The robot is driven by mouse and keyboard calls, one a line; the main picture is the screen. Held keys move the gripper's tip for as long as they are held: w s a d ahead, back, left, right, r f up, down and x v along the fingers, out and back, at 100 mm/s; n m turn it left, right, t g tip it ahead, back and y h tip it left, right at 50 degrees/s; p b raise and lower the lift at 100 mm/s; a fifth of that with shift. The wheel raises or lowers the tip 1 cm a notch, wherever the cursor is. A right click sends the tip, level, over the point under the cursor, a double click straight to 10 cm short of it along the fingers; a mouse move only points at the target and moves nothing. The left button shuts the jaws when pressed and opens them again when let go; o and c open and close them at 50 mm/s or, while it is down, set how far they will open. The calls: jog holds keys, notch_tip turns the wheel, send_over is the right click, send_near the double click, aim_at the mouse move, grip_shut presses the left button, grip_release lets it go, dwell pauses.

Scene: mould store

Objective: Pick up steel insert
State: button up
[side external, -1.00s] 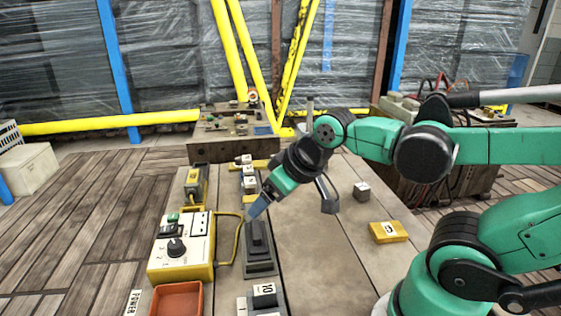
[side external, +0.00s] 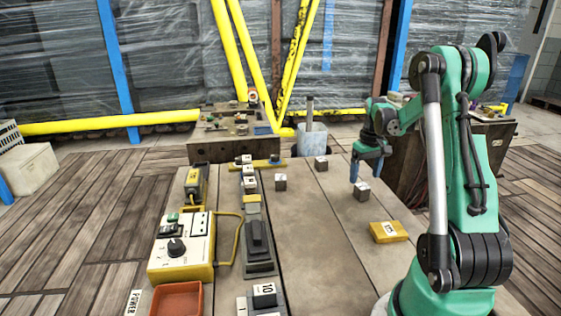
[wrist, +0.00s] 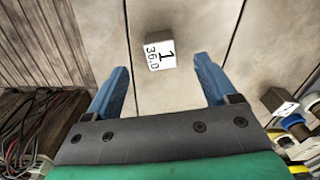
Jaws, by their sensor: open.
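A small grey metal-looking cube (side external: 361,192), which fits the steel insert, sits on the right part of the table. My gripper (side external: 355,172) points down, above and just behind this cube in the side view. In the wrist view my gripper (wrist: 162,78) has its blue fingers wide apart and nothing between them. The cube lies beyond the fingertips, untouched. Two similar grey cubes (side external: 280,183) and (side external: 321,162) stand farther back.
A yellow block (side external: 388,231) lies to the front right. A dark fixture (side external: 258,245), a yellow control box (side external: 181,250) and an orange tray (side external: 178,300) are to the left. The middle table boards are mostly clear. A wired bench stands behind right.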

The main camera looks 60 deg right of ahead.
aim_at(363, 186)
jog(key=shift+f, duration=2.4)
jog(key=shift+c, duration=0.2)
grip_shut()
